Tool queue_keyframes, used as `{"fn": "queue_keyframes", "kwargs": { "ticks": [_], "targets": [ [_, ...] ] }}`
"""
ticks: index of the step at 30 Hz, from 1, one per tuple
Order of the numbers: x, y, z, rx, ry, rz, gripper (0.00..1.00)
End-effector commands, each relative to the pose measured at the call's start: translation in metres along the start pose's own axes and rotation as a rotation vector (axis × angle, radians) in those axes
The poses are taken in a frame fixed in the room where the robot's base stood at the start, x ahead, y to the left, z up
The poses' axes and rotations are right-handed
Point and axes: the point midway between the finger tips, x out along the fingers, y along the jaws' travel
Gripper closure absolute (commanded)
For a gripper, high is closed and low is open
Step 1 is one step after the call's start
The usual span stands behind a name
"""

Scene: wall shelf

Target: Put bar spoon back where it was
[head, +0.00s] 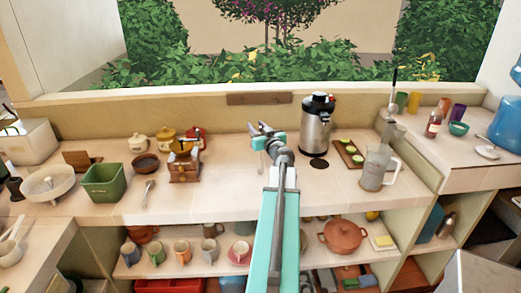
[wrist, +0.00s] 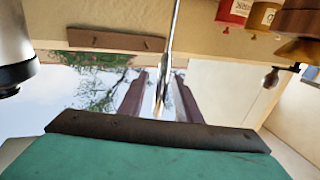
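My gripper (head: 258,130) is in front of the wall behind the counter, left of the steel urn. In the wrist view, its two dark fingers (wrist: 161,82) are shut on the bar spoon (wrist: 174,28), a thin metal rod between them. The rod runs toward the top of that picture, and its far end is cut off. In the head view, a thin pale piece shows just below my gripper. A brown wooden strip (head: 265,98) is fixed to the wall above and behind my gripper; it also shows in the wrist view (wrist: 115,40), with nothing hanging on it.
The urn (head: 316,130) stands close on the right, with a board of limes (head: 348,152) and a clear pitcher (head: 375,168) beyond. A coffee grinder (head: 184,168) and canisters (head: 166,138) stand left. A lower shelf holds mugs and a pot (head: 342,236).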

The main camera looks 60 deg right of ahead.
Motion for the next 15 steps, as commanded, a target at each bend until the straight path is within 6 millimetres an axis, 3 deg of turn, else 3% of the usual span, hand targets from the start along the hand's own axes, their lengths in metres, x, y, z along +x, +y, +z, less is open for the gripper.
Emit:
{"fn": "queue_keyframes", "kwargs": {
  "ticks": [13,15],
  "targets": [
    [-0.0004,-0.0001,0.0002,0.000,0.000,0.000,0.69],
    [-0.0004,-0.0002,0.0001,0.000,0.000,0.000,0.79]
  ]
}}
